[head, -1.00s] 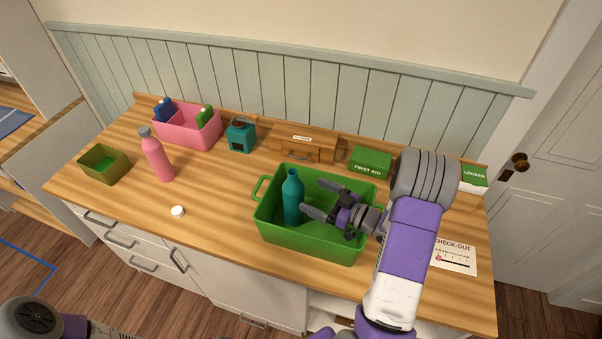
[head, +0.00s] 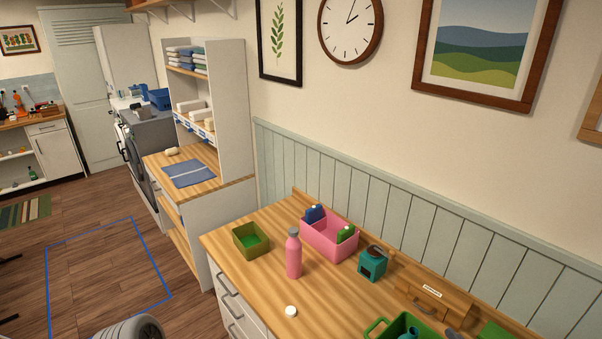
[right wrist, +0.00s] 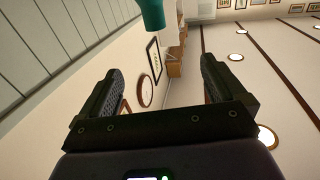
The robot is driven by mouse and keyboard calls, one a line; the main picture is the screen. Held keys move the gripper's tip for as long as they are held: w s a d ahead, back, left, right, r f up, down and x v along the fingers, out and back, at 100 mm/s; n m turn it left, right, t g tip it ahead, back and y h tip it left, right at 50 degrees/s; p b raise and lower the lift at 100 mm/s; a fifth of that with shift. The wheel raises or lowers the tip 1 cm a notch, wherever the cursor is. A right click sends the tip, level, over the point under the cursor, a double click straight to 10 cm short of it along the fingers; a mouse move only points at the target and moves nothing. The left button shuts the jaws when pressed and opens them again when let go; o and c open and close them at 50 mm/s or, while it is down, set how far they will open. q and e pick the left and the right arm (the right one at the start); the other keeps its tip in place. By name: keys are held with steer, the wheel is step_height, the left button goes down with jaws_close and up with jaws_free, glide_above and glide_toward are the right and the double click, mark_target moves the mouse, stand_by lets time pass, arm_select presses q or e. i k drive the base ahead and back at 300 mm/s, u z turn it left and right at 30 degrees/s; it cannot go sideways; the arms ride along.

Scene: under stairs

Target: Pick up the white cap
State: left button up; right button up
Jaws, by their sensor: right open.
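The white cap (head: 291,311) lies flat on the wooden counter (head: 262,282) near its front edge, just in front of the pink bottle (head: 294,255). My right gripper (right wrist: 160,75) is open, with nothing between its fingers. In the right wrist view a teal bottle (right wrist: 152,14) shows past the fingers at the top. Its top also shows in the head view, in the green crate (head: 376,328) at the bottom edge. My right gripper is well to the right of the cap. My left gripper is out of view.
An olive box (head: 251,239) stands left of the pink bottle. A pink bin (head: 330,240) with blue and green items, a teal box (head: 372,264) and a wooden case (head: 433,297) line the back. The counter around the cap is clear.

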mark_target(291, 310)
steer(key=k, duration=1)
